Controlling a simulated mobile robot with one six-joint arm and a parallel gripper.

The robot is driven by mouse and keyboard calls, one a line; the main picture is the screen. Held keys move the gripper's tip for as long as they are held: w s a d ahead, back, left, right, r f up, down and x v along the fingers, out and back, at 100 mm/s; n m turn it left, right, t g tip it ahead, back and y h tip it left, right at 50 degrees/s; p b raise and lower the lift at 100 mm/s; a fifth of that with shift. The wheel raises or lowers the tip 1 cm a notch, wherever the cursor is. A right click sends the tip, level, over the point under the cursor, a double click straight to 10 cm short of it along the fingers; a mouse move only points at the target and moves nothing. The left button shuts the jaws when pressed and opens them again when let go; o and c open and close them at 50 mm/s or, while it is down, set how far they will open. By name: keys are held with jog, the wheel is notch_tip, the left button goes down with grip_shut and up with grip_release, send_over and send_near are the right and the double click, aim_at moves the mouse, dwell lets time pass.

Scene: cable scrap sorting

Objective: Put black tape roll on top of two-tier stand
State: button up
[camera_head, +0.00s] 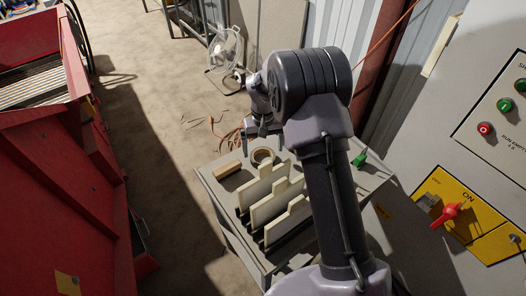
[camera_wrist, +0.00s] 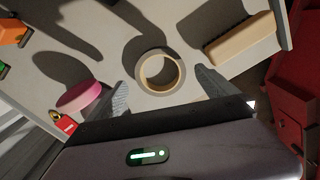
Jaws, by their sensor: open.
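A tape roll lies flat on the grey worktop, with a tan ring face and an open centre. It shows in the wrist view (camera_wrist: 178,72) and in the head view (camera_head: 262,156), where its side looks dark. My gripper (camera_wrist: 160,78) is open, one finger on each side of the roll's near edge in the wrist view. Contact with it cannot be told. I cannot make out a two-tier stand for certain.
A rack with several upright cream panels (camera_head: 270,208) stands in front of the roll. A pink disc (camera_wrist: 78,96) and a red padlock (camera_wrist: 62,123) are at the left. A grey control cabinet (camera_head: 455,120) stands to the right.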

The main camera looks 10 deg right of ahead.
jog(key=s+a+r+m+t+p, duration=0.1)
jog(key=s+r, duration=0.4)
jog(key=r, duration=0.8)
jog(key=s+r+m+t+p, duration=0.1)
jog(key=s+r, duration=0.4)
jog(key=r, duration=0.7)
jog(key=s+a+r+m+t+y, duration=0.1)
jog(key=s+r+t, duration=0.1)
jog(key=s, duration=0.9)
jog(key=s+a+r+m+t+y, duration=0.1)
jog(key=s+r, duration=0.1)
jog(key=s, duration=0.9)
jog(key=shift+a+r+t, duration=0.25)
jog(key=shift+r+t, duration=0.15)
jog(key=shift+f, duration=0.15)
